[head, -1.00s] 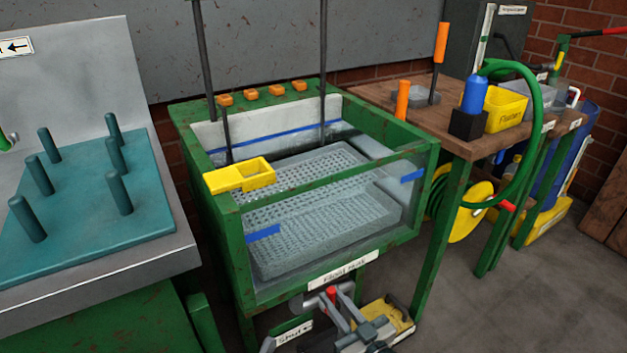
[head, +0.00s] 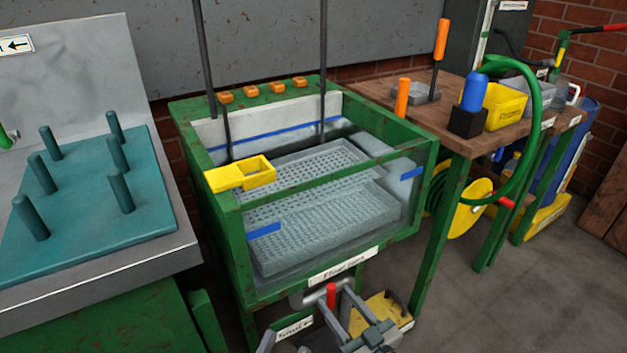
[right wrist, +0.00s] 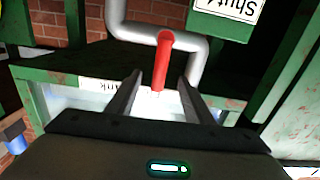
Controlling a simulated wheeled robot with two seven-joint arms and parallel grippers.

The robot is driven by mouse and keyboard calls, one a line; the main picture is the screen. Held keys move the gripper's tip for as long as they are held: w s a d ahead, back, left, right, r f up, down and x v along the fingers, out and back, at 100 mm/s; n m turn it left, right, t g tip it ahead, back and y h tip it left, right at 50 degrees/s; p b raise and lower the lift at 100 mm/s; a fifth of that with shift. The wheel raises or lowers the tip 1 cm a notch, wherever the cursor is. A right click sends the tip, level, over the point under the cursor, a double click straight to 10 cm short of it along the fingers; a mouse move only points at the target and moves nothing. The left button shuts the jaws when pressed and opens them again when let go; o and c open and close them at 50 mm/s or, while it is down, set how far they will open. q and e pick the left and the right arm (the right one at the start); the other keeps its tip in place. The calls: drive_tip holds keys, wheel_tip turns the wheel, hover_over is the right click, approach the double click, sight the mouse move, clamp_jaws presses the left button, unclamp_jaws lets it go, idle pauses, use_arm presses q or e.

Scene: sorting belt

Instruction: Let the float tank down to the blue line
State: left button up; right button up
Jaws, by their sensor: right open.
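The float tank (head: 222,262) is a green-framed, glass-fronted tank with a perforated grey tray (head: 330,233) inside. A blue line (head: 275,135) runs along its back wall, and blue marks (head: 264,231) show on the front and right side. I cannot read the water level clearly. Below the tank, a grey drain pipe has a red handle (head: 331,294), which also shows in the right wrist view (right wrist: 163,58). My right gripper (right wrist: 160,82) is open, with its fingers on either side of the handle's end.
A sign reading "Shut" (head: 293,328) is beside the pipe. A yellow tray (head: 240,175) sits on the tank's left rim. A teal pegboard (head: 85,200) stands left, and a wooden bench (head: 455,135) with a green hose stands right.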

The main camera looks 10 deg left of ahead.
use_arm(q)
wheel_tip(320, 180, up, 2)
drive_tip(key=shift+r+p, duration=0.15)
drive_tip(key=shift+p, duration=0.85)
use_arm(e)
drive_tip(key=v, duration=0.5)
drive_tip(key=shift+s+d, duration=0.2)
drive_tip(key=shift+s, duration=0.15)
